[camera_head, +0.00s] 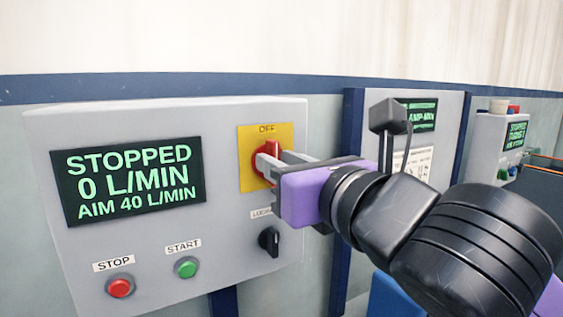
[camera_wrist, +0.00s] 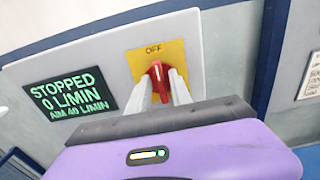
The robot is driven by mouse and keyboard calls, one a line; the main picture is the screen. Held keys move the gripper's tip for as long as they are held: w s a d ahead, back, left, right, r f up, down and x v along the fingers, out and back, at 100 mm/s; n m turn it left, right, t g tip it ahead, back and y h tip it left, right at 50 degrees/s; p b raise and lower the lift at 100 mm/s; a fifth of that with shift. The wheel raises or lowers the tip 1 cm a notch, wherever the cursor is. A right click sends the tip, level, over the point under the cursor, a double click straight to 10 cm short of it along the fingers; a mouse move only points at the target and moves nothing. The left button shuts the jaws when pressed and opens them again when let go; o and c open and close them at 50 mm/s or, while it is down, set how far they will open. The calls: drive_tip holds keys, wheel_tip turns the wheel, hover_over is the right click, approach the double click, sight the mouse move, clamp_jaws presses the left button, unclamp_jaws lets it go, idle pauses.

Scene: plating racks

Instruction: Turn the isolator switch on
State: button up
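The isolator switch is a red knob (camera_head: 268,150) on a yellow plate (camera_head: 246,182) at the upper right of a grey control box. The plate reads OFF above the knob. In the wrist view the red knob (camera_wrist: 157,72) stands upright, its pale mark towards OFF. My gripper (camera_head: 276,160) has a purple body and pale fingers, and reaches the switch from the right. In the wrist view the fingers (camera_wrist: 161,86) stand on either side of the knob, very close to it. Whether they press on it I cannot tell. Part of the knob is hidden by the fingers.
The box's display (camera_head: 128,183) reads STOPPED, 0 L/MIN, AIM 40 L/MIN. Below are a red STOP button (camera_head: 120,288), a green START button (camera_head: 187,267) and a black selector (camera_head: 269,241) close under my gripper. More panels stand to the right.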

clamp_jaws()
drive_tip(key=shift+m, duration=0.3)
drive_tip(key=m, duration=0.5)
drive_tip(key=m+b, duration=0.1)
drive_tip(key=m, duration=0.5)
drive_tip(key=m+b, duration=0.1)
drive_tip(key=m, duration=0.5)
drive_tip(key=shift+w+d+f, duration=0.15)
drive_tip(key=shift+d+f, duration=0.15)
drive_tip(key=shift+f, duration=0.1)
drive_tip(key=shift+m, duration=0.3)
drive_tip(key=shift+o, duration=1.5)
unclamp_jaws()
drive_tip(key=b+v, duration=0.1)
drive_tip(key=v, duration=0.6)
drive_tip(key=shift+s+d+b, duration=0.25)
drive_tip(key=shift+s+b, duration=0.05)
drive_tip(key=shift+s, duration=0.05)
